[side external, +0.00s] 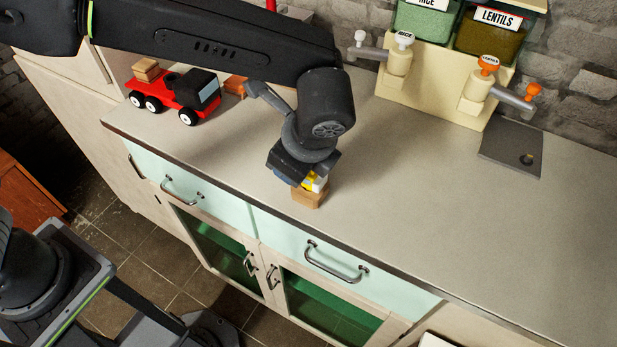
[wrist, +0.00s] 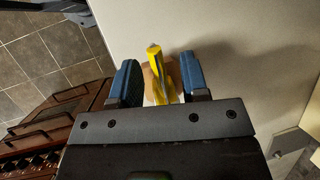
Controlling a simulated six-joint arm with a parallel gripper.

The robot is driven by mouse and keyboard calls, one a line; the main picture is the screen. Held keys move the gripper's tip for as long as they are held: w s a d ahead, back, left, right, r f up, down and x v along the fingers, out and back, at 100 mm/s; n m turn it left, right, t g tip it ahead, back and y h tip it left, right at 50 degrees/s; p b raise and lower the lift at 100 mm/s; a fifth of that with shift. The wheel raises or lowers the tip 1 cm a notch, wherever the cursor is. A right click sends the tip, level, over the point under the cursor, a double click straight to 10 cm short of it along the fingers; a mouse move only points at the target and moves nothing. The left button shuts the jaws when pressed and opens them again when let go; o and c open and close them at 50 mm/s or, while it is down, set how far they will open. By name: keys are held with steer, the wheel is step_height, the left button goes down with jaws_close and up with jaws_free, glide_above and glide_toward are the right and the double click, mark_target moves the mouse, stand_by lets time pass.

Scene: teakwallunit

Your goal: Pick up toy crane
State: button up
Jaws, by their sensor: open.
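The toy crane (side external: 309,198) shows as a small yellow, white and wood-coloured piece on the counter near its front edge. My gripper (side external: 302,178) is pointed down right over it and hides its upper part in the side external view. In the wrist view, the yellow part of the toy crane (wrist: 157,65) is between my two blue fingers. My gripper (wrist: 160,78) is open, with a finger on each side and visible gaps to the yellow part. The black gripper body hides the near end of the toy.
A red toy truck (side external: 178,94) with a wooden block stands on the counter at left, partly near my arm. A cream dispenser (side external: 435,88) for rice and lentils stands at the back. A grey plate (side external: 511,148) lies at right. The counter's middle (side external: 420,190) is clear.

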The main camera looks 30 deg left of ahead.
steer(key=shift+a+f, duration=0.1)
steer(key=shift+f, duration=0.25)
steer(key=shift+c, duration=0.2)
steer(key=c, duration=0.7)
jaws_close()
steer(key=shift+r, duration=0.1)
